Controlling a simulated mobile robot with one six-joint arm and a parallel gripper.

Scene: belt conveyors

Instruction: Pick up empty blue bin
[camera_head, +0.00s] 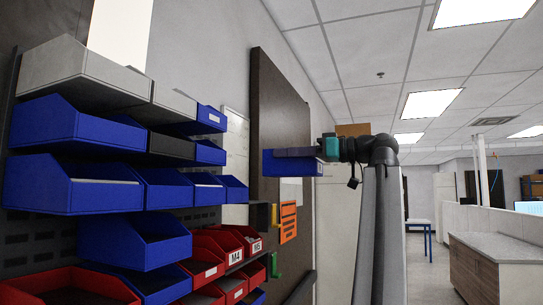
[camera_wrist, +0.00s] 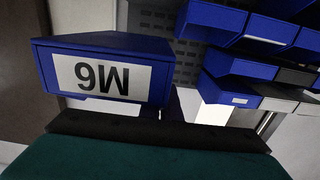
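A blue bin (camera_head: 290,166) hangs in the air at the end of my arm, in front of a dark brown panel, with no shelf under it. In the wrist view the blue bin (camera_wrist: 150,44) fills the upper left, its white label reading M6 upside down. My gripper (camera_head: 318,150) is at the bin's near end and appears shut on it. In the wrist view a dark finger shows beside the bin's lower right corner; the other finger is hidden. The bin's inside cannot be seen.
A wall rack at left holds several blue bins (camera_head: 68,195), grey bins (camera_head: 70,70) and red bins (camera_head: 205,245). The brown panel (camera_head: 280,100) stands behind the held bin. A counter (camera_head: 495,247) stands at right.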

